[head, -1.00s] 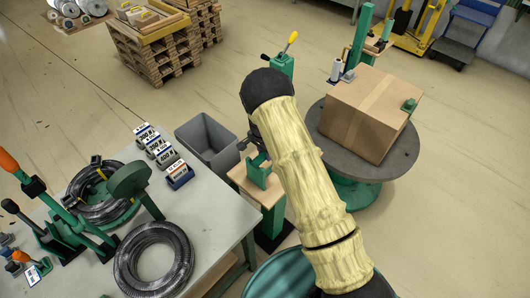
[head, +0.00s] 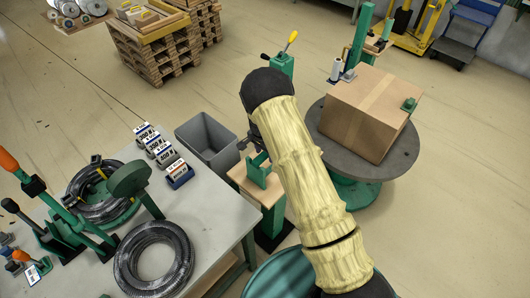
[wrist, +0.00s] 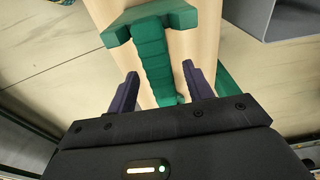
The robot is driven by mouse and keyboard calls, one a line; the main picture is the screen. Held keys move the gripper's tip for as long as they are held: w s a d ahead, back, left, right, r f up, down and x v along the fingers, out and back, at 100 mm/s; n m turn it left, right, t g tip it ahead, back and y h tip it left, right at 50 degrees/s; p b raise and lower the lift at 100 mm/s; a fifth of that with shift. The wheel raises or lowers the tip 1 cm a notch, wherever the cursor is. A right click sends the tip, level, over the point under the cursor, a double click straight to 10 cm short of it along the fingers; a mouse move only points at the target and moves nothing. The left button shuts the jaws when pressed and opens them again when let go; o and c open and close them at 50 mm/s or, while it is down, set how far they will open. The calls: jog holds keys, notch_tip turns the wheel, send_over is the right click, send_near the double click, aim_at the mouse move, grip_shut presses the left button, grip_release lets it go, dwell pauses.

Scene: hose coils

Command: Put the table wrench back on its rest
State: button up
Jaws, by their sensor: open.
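In the wrist view, a green piece (wrist: 152,52) with a ribbed bar and a wide flared end lies over a pale wooden board (wrist: 205,35). I cannot tell whether it is the wrench or its rest. My gripper (wrist: 160,70) is open, with one dark purple finger on each side of the ribbed bar and visible gaps. The palm hides the near end. In the head view, a green bracket (head: 258,172) stands on the small wooden-topped stand (head: 270,192) below my wrist. My arm hides most of the gripper there.
A grey bin (head: 208,143) stands just left of the stand. The grey worktable (head: 215,210) holds hose coils (head: 153,258), a green press and several labelled boxes. A cardboard box (head: 365,110) sits on a round grey top (head: 400,160) at right.

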jog(key=shift+r, duration=0.2)
jog(key=shift+r+p, duration=0.4)
jog(key=shift+r, duration=0.15)
jog(key=shift+r+p, duration=0.4)
jog(key=shift+r, duration=0.3)
jog(key=shift+r+p, duration=0.35)
jog(key=shift+r, duration=0.35)
jog(key=shift+r+p, duration=0.35)
jog(key=shift+r, duration=0.35)
jog(key=shift+r+p, duration=0.35)
jog(key=shift+r, duration=0.3)
jog(key=shift+r, duration=0.1)
notch_tip(320, 180, up, 17)
jog(key=s+a+b, duration=0.1)
jog(key=b, duration=0.4)
